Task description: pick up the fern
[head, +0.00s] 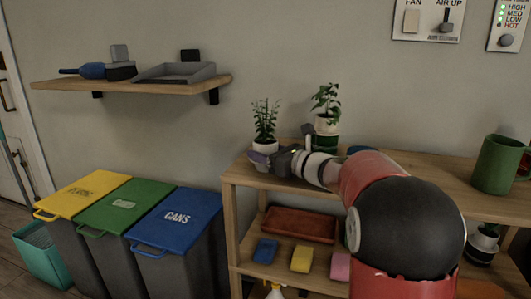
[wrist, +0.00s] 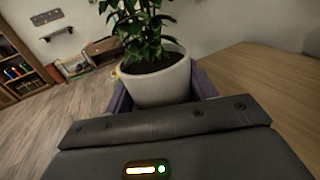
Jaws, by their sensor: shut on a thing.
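The fern (head: 265,120) is a small leafy green plant in a white pot, upright at the left end of the wooden shelf unit's top. In the wrist view its white pot (wrist: 160,82) with dark soil fills the space between the purple fingers. My gripper (head: 261,158) is shut on this pot, one finger on each side. The pot's lower part is hidden by my gripper, so I cannot tell whether it touches the shelf top.
A second potted plant (head: 326,98) stands close to the right of the fern, partly behind my arm. A green mug (head: 497,165) is at the right of the shelf unit (head: 232,190). Recycling bins (head: 175,222) stand left. A wall shelf (head: 130,84) hangs above them.

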